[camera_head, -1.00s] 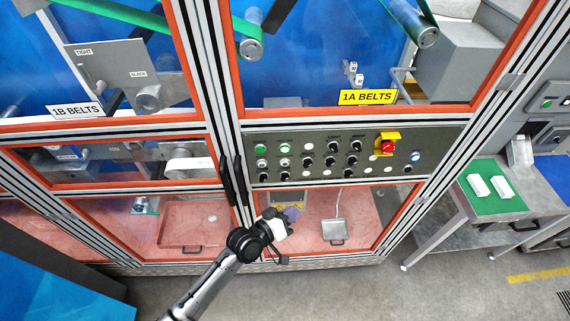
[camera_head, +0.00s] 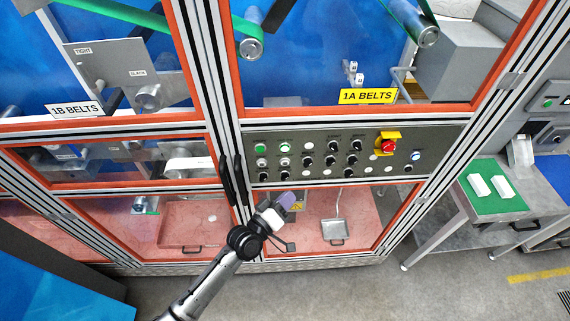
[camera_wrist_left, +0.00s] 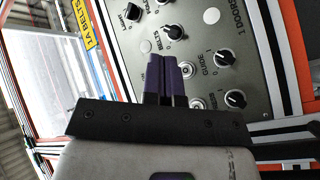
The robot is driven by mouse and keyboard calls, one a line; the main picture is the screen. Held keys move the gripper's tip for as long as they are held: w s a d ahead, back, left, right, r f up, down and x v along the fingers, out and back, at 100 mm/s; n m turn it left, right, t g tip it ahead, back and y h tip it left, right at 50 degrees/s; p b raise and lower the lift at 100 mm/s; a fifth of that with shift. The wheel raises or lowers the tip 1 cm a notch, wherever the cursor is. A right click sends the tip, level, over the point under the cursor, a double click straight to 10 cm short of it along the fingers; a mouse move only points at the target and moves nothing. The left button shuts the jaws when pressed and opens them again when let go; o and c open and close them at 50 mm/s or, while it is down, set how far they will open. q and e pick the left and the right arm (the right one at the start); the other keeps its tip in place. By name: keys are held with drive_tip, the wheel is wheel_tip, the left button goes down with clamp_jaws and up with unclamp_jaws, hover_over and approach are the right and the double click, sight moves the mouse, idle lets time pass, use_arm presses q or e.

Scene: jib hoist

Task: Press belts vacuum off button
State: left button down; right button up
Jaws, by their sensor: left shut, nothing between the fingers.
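The grey control panel (camera_head: 432,142) carries green buttons, pale buttons and black knobs. Its small labels are not legible in the head view. In the left wrist view, the word BELTS is readable on the panel (camera_wrist_left: 250,30), with a black knob (camera_wrist_left: 173,32) close to it. Which button is the belts vacuum off button cannot be told. My left gripper (camera_head: 287,200) is shut and empty, with its purple fingertips just below the panel's lower left part. In the left wrist view its fingers (camera_wrist_left: 165,80) cover part of the panel beside a pale button (camera_wrist_left: 187,69). Contact cannot be told.
A red emergency button (camera_head: 388,146) on a yellow plate sits on the panel's right part. A black door handle (camera_head: 240,180) stands left of the panel. Orange-framed windows surround it. A table with a green top (camera_head: 490,205) stands at the right.

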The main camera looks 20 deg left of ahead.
sight(285, 163)
use_arm(q)
drive_tip(key=shift+w+a+b, duration=0.5)
drive_tip(key=shift+w+b, duration=0.4)
drive_tip(key=shift+w, duration=0.35)
drive_tip(key=shift+w+a+b, duration=0.55)
drive_tip(key=shift+w+b, duration=0.35)
drive_tip(key=shift+w, duration=0.4)
drive_tip(key=shift+w+a+b, duration=0.5)
drive_tip(key=shift+w+b, duration=0.4)
drive_tip(key=shift+w, duration=0.35)
drive_tip(key=shift+w+a+b, duration=0.1)
drive_tip(key=shift+w+b, duration=0.15)
drive_tip(key=shift+b, duration=0.05)
drive_tip(key=shift+w+a, duration=0.15)
drive_tip(key=shift+w, duration=0.15)
